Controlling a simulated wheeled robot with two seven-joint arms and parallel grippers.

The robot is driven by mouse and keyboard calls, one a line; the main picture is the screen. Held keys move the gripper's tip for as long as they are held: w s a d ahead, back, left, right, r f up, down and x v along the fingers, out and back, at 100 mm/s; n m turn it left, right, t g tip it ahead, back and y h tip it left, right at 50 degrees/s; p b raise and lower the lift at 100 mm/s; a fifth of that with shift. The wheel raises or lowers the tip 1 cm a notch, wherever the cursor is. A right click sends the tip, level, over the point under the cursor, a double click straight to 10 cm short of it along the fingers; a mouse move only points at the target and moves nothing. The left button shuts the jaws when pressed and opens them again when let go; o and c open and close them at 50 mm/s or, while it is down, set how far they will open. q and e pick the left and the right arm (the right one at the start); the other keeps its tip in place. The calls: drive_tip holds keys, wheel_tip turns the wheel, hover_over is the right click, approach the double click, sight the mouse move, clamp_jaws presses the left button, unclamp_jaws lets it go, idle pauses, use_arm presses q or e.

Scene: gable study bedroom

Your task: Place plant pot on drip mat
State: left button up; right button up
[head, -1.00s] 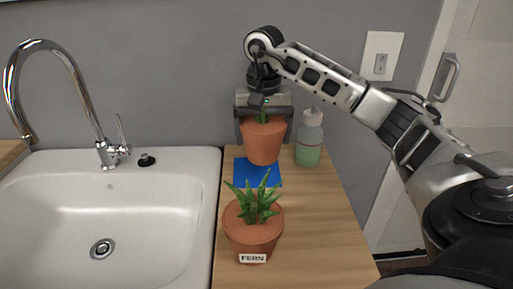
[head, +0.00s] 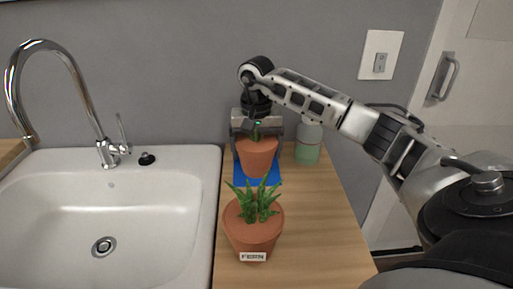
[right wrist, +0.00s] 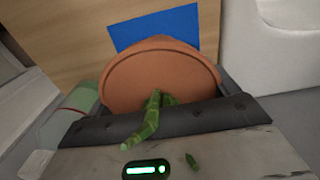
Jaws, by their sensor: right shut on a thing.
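My right gripper (head: 256,130) is shut on a terracotta plant pot (head: 257,158) with a green plant in it. The pot is upright at the back of the wooden counter, over the blue drip mat (head: 243,180). Whether its base touches the mat I cannot tell. In the right wrist view, the pot (right wrist: 160,75) sits between the jaws, and the blue mat (right wrist: 155,27) shows beyond its rim. A second terracotta pot with a fern (head: 253,235), labelled FERN, stands in front of the mat. My left gripper is not in view.
A green bottle (head: 308,143) stands just right of the held pot, close to my gripper. A white sink (head: 190,200) with a chrome tap (head: 75,90) is on the left. The wooden counter (head: 320,230) is bare at the front right. A grey wall is behind.

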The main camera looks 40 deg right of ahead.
drive_tip(key=o, duration=1.3)
drive_tip(key=shift+r, duration=0.1)
wheel_tip(320, 180, up, 12)
drive_tip(key=shift+p, duration=0.35)
